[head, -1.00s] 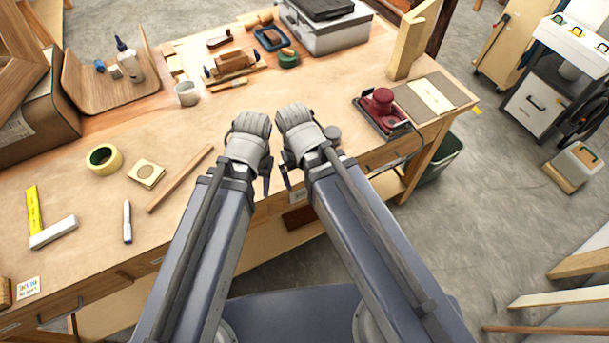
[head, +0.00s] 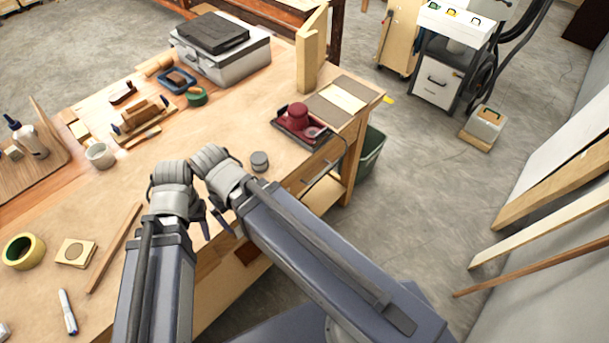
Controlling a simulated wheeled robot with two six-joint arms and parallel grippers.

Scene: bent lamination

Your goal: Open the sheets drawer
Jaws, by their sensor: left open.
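The workbench front has a drawer (head: 316,172) with a thin handle near its right end, below the sander.
A red sander (head: 298,119) and a grey round tin (head: 259,161) sit on the bench (head: 225,134). A green bin (head: 371,152) stands beside the bench's right end.

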